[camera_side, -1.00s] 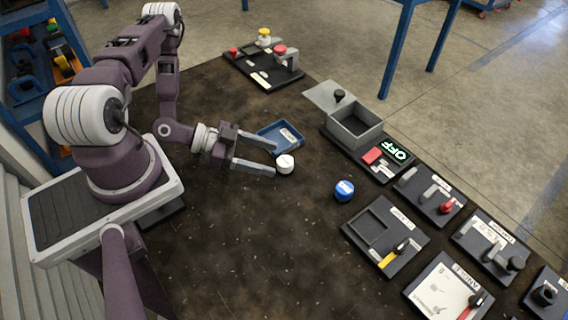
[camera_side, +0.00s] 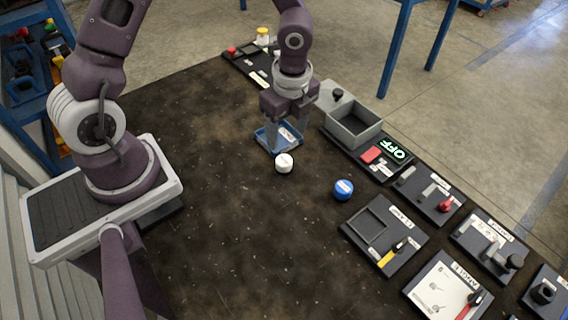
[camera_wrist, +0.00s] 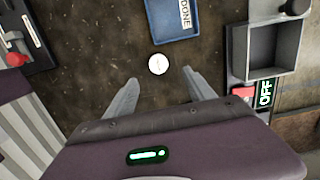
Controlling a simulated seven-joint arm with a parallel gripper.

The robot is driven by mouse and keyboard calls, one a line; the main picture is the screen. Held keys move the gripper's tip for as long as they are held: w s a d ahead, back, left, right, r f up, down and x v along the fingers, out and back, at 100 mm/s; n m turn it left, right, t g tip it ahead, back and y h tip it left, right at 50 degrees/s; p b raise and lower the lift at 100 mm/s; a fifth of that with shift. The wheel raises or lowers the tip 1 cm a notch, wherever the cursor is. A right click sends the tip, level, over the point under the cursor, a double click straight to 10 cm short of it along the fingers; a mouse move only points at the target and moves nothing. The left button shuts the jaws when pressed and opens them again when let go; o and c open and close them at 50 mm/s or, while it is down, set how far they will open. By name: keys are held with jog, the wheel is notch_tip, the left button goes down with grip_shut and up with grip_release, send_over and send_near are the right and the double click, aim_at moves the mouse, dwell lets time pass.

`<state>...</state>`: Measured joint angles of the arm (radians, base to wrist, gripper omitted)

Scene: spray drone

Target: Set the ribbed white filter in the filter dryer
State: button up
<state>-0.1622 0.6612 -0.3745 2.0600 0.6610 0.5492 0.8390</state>
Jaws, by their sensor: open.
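The white filter (camera_side: 284,162) is a short round white piece standing on the dark table; its ribs are too small to make out. It also shows in the wrist view (camera_wrist: 158,64), just beyond and between my fingertips. My gripper (camera_side: 287,135) points down, open and empty, above the table close to the filter. Its fingers also show in the wrist view (camera_wrist: 159,77). The grey open-topped box (camera_side: 355,127), seemingly the filter dryer, stands to the right with its lid off to the left side. It also shows in the wrist view (camera_wrist: 270,45), and looks empty.
A blue DONE tray (camera_side: 266,143) lies just behind the filter. A blue round piece (camera_side: 343,190) stands to the right. A green OFF display (camera_side: 396,150) and red button (camera_side: 371,154) adjoin the box. Several panels line the right edge; the near table is clear.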

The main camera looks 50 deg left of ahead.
aim_at(284, 160)
jog(key=f, duration=0.7)
jog(key=a+f, duration=0.1)
jog(key=f, duration=0.3)
jog(key=shift+s+f, duration=0.1)
jog(key=shift+f, duration=0.15)
grip_shut()
